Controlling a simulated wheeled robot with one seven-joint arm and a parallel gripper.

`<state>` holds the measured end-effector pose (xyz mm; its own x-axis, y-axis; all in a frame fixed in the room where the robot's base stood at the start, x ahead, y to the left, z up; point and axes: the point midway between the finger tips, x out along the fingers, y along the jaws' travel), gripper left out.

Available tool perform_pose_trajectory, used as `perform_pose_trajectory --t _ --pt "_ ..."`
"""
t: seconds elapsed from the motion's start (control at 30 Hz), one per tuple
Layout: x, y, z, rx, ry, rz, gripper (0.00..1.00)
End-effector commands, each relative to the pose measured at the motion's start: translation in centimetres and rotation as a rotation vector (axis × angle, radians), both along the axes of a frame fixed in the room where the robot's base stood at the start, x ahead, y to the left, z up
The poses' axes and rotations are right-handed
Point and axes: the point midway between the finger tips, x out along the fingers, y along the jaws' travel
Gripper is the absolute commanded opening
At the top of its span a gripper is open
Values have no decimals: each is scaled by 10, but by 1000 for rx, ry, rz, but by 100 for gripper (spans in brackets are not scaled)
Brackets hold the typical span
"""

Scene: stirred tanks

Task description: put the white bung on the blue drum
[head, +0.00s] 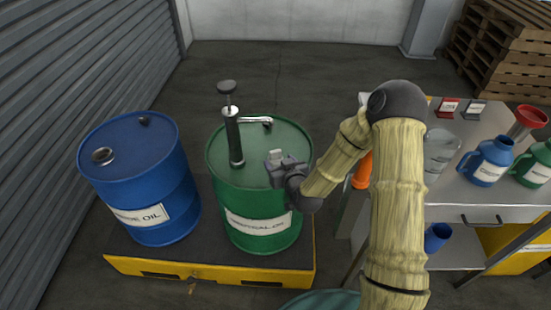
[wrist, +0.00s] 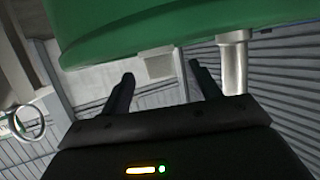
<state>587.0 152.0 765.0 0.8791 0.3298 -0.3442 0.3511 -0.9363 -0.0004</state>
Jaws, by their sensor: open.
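The blue drum (head: 131,185) stands upright at the left in the head view. A small pale block, seemingly the white bung (head: 275,154), shows at my fingertips. In the wrist view a pale block (wrist: 155,65) shows between the two fingers (wrist: 160,75), against the green edge. The fingers are apart, and I cannot see them touching it.
The green drum (head: 255,205) carries an upright hand pump (head: 234,140) with a silver spout (head: 255,120). Both drums stand on a yellow-edged pallet (head: 210,275). A steel bench (head: 480,205) with jugs and funnels is at the right. A shutter wall (head: 95,60) is at the left.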

Motion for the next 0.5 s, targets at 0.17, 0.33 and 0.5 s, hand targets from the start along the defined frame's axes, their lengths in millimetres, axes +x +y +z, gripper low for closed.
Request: perform_pose_trajectory --t 0.17,0.33,0.5 --pt "0 0 0 0 0 0 62" --pt "7 2 1 1 -3 -1 62" --pt "29 7 -1 2 -2 -3 62"
